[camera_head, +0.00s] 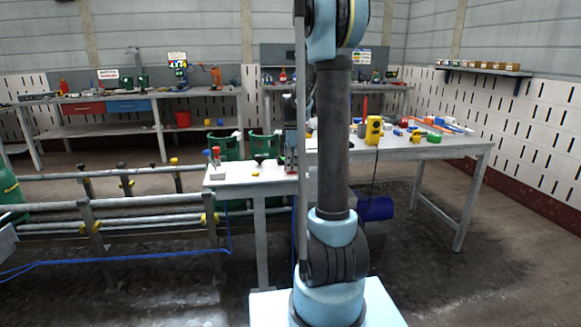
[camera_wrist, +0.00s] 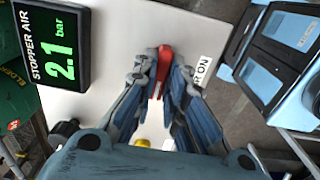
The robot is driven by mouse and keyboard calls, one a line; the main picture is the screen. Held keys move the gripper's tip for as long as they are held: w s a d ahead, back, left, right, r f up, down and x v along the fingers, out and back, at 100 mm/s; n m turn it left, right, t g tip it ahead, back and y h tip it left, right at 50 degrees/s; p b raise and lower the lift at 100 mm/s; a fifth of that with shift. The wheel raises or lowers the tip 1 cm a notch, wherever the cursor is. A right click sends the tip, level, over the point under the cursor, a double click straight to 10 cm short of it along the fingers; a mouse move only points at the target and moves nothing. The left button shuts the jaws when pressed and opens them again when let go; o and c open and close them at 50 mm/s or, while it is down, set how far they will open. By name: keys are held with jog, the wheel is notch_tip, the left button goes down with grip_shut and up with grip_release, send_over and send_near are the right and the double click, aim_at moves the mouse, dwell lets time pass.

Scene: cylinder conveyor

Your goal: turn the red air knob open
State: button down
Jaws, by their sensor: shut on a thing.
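In the wrist view the red air knob (camera_wrist: 164,56) is a narrow red lever standing above a pale panel (camera_wrist: 125,30). My gripper (camera_wrist: 162,66) is closed around it, one finger on each side, and its fingers hide much of the lever and its base. A white label (camera_wrist: 203,70) ending in "R ON" lies just right of the fingertips, partly covered. In the head view the knob and fingertips are hard to make out on the small pale table (camera_head: 235,178).
Blue and grey boxy equipment (camera_wrist: 285,45) stands right of the panel in the wrist view. A black knob (camera_wrist: 66,130) lies lower left. In the head view, pipe rails (camera_head: 110,202) run left, and a cluttered workbench (camera_head: 450,150) stands right.

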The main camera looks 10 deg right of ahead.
jog(key=shift+w+d, duration=0.1)
jog(key=shift+w, duration=0.05)
jog(key=c, duration=1.6)
grip_release()
jog(key=shift+c, duration=0.2)
notch_tip(320, 180, up, 12)
